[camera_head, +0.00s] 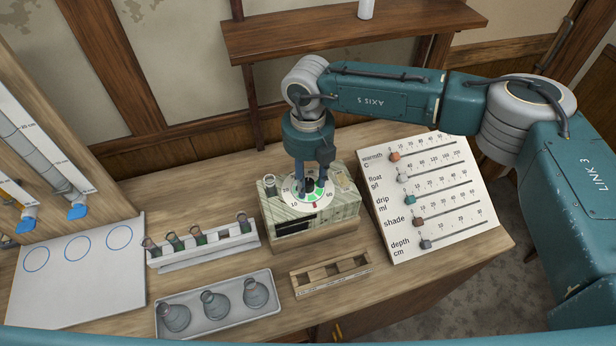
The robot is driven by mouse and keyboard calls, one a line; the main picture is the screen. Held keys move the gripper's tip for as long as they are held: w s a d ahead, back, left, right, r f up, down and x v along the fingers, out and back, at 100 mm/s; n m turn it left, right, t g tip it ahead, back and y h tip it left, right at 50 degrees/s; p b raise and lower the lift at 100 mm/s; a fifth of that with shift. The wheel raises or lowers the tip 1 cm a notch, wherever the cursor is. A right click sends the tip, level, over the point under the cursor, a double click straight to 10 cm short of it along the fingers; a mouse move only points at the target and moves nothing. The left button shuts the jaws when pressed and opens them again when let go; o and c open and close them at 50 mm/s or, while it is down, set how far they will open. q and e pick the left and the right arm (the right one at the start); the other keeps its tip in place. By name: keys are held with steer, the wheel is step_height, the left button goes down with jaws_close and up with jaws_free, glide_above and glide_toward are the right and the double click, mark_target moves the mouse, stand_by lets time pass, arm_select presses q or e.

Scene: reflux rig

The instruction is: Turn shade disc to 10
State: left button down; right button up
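The shade disc (299,199) is a round white dial with green patches, numbers around its rim and a small red mark at its front. It lies on top of a pale green striped box (338,213). A dark knob (308,185) stands at its middle. My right gripper (311,183) points straight down over the disc, its two fingers apart on either side of the knob. I cannot tell whether they touch it. The gripper hides the disc's back part, and the numbers are too small to read surely. My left gripper is not in view.
A sloped scale board (440,205) with several coloured sliders, one labelled shade, stands right of the box. A white tube rack (203,249), a grey flask tray (262,312) and a wooden rack (331,280) stand left and in front. A shelf (300,40) hangs behind.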

jaws_close()
steer(key=shift+f+b, duration=0.1)
steer(key=shift+b, duration=0.45)
steer(key=n+b, duration=1)
steer(key=b, duration=0.3)
steer(key=shift+n+b, duration=0.75)
steer(key=shift+n, duration=0.25)
steer(key=n+b, duration=0.2)
steer(key=n, duration=0.1)
steer(key=shift+n, duration=0.4)
steer(key=n+b, duration=0.1)
steer(key=n, duration=0.6)
steer(key=n+b, duration=0.1)
steer(key=n, duration=0.1)
steer(key=shift+r, duration=0.25)
steer(key=n, duration=0.4)
steer(key=shift+n, duration=0.7)
